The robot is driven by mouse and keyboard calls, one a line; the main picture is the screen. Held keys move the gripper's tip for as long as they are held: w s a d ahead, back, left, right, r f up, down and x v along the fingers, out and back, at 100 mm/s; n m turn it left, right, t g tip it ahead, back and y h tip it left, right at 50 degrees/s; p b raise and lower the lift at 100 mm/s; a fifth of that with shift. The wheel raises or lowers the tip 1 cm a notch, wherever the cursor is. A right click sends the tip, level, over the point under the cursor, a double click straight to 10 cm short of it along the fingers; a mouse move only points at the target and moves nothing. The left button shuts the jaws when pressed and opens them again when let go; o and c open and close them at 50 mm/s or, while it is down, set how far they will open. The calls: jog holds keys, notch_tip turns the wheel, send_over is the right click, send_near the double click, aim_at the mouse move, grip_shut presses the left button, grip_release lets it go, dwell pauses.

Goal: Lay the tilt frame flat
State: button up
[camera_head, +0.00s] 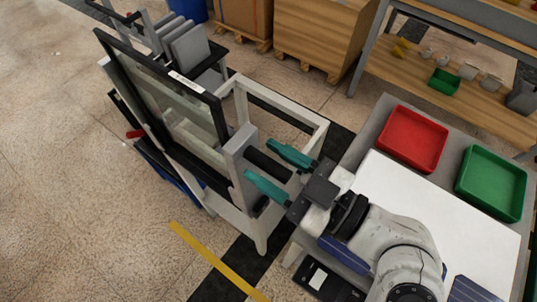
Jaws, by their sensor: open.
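The tilt frame (111,50) stands steeply tilted at the left, a dark rectangular frame around a glass-like pane (190,114). It is on a pale stand (321,136) with an open top. A grey block (236,154) with a black cylindrical handle (268,165) sits at the frame's near right end. My gripper (278,170) has two teal fingers, spread apart, one on each side of the black handle. The fingers look clear of the handle, but contact cannot be told for sure. My wrist hides part of the stand's near right side.
A grey table with a white top (475,240) carries a red tray (413,139) and a green tray (491,183) at the right. Wooden crates (318,37) and a rack of grey plates (187,47) stand behind. Open floor lies left, with a yellow line (215,259).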

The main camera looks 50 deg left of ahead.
jog(key=shift+s+a, duration=0.1)
jog(key=shift+a, duration=0.35)
grip_shut()
dwell(0.4)
